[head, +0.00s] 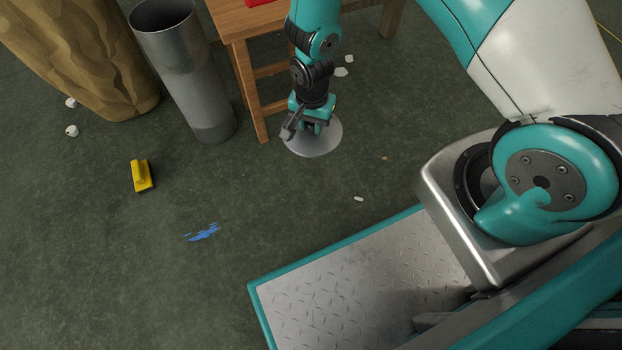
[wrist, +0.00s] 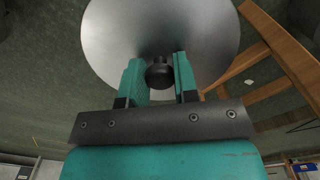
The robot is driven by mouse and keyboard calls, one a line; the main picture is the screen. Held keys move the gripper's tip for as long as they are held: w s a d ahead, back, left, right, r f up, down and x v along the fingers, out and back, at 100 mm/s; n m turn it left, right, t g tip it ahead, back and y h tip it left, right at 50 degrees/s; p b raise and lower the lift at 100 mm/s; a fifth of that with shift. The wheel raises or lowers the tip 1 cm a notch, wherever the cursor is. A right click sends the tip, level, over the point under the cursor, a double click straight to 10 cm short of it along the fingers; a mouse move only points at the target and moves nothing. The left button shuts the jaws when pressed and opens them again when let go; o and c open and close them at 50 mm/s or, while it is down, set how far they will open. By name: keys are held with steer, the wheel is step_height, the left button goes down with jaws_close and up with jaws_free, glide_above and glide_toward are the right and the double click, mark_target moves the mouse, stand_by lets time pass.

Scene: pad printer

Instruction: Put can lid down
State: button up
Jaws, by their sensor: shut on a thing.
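The can lid (head: 318,143) is a round grey metal disc with a dark knob. In the head view it is below my gripper (head: 308,128), near the legs of the wooden table; I cannot tell whether it touches the floor. In the wrist view the lid (wrist: 160,28) fills the top middle, and my gripper (wrist: 160,78) has its two teal fingers shut on the dark knob (wrist: 160,73). The tall grey metal can (head: 190,80) stands open-topped to the left of the lid.
A wooden table (head: 240,22) stands behind the lid. A brown sack-like object (head: 85,55) is left of the can. A yellow block-shaped tool (head: 142,177), a blue smear (head: 203,233) and white scraps (head: 71,130) lie on the green floor. The floor front left is mostly clear.

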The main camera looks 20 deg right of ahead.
mark_target(311, 172)
step_height(311, 172, down, 21)
steer(key=b, duration=1.1)
steer(key=shift+s+a+b, duration=0.1)
steer(key=shift+a+b, duration=0.05)
steer(key=shift+b, duration=0.25)
steer(key=shift+f, duration=0.1)
steer(key=shift+f, duration=0.15)
steer(key=o, duration=0.9)
